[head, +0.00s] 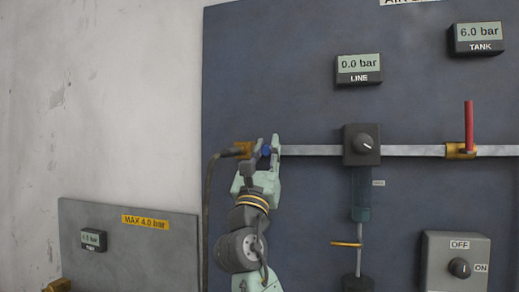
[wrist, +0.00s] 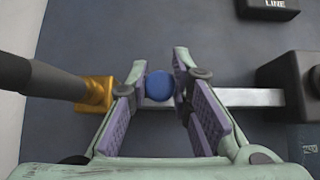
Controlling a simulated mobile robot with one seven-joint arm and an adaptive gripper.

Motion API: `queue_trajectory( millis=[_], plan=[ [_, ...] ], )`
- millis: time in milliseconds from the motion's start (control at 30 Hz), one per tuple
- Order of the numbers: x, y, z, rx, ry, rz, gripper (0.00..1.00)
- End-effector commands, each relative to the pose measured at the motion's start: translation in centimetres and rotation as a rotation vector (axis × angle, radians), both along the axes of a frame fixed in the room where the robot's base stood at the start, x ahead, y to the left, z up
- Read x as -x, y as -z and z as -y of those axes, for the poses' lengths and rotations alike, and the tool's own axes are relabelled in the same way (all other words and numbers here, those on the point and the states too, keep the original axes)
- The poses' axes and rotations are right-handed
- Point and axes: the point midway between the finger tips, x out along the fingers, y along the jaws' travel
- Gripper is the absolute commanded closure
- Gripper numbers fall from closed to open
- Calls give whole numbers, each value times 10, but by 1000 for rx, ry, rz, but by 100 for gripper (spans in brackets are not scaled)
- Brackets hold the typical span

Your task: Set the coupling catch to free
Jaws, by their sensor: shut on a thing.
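A round blue knob (head: 266,151), which looks like the coupling catch, sits on the left end of the grey pipe, beside the brass coupling (head: 243,150). My gripper (head: 267,146) reaches up to it from below, with one finger on each side. In the wrist view the blue knob (wrist: 159,86) is between the purple-padded fingers, and my gripper (wrist: 161,78) is shut on it. The brass fitting (wrist: 95,94) is just left of the fingers there. The fingers hide part of the pipe, and no marking for the catch position can be read.
A dark hose (head: 208,200) hangs from the coupling, left of my arm. A regulator box (head: 361,145) and a red valve lever (head: 468,125) are on the pipe to the right. The LINE gauge (head: 358,69) reads 0.0 bar; the TANK gauge (head: 479,38) reads 6.0 bar.

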Motion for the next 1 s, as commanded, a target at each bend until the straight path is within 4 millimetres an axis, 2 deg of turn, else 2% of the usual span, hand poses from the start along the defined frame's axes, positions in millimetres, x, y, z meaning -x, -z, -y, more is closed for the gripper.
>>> queue_trajectory(
  millis=[233, 267, 367, 733, 867, 1000],
  plan=[
    [1, 1, 5, -6, 7, 0, 100],
    [1, 1, 5, -6, 7, 0, 79],
    [1, 1, 5, -5, 8, 0, 72],
    [4, 4, 3, -5, 6, -1, 72],
    [15, 16, -1, -3, 6, 0, 72],
    [35, 37, -7, -4, 5, -1, 72]
  ],
)
